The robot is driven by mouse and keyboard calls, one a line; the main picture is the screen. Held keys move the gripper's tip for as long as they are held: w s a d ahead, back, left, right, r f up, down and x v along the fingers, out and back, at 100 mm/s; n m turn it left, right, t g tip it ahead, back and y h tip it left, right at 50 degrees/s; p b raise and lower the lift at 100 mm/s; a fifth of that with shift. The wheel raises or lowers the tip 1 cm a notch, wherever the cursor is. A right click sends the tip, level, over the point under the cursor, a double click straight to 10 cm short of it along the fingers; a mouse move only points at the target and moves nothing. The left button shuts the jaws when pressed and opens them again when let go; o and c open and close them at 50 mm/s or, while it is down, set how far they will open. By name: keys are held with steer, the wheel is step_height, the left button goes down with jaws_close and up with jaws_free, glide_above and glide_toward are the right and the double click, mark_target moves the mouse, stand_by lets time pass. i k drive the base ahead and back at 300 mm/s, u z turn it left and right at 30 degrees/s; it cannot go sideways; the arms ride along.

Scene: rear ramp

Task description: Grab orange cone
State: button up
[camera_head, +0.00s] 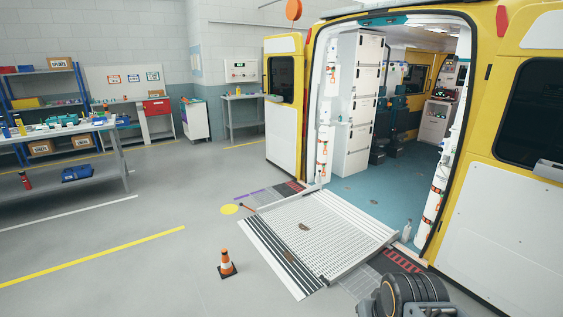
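A small orange cone (226,264) with a white band and a dark base stands upright on the grey floor, left of the ramp's lower end. Nothing touches it. No gripper fingers show in the view. A dark rounded mechanism shows at the lower right edge; I cannot tell whether it is part of my arm.
A metal ramp (318,235) leads up into the open yellow and white ambulance (285,141). A workbench (100,178) stands at left. Floor around the cone is free.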

mark_target(227, 269)
steer(key=u, duration=0.1)
steer(key=i, duration=2.3)
steer(key=u, duration=1.5)
steer(key=i, duration=1.2)
steer(key=u, duration=1.35)
steer(key=i, duration=0.3)
steer(key=u, duration=0.05)
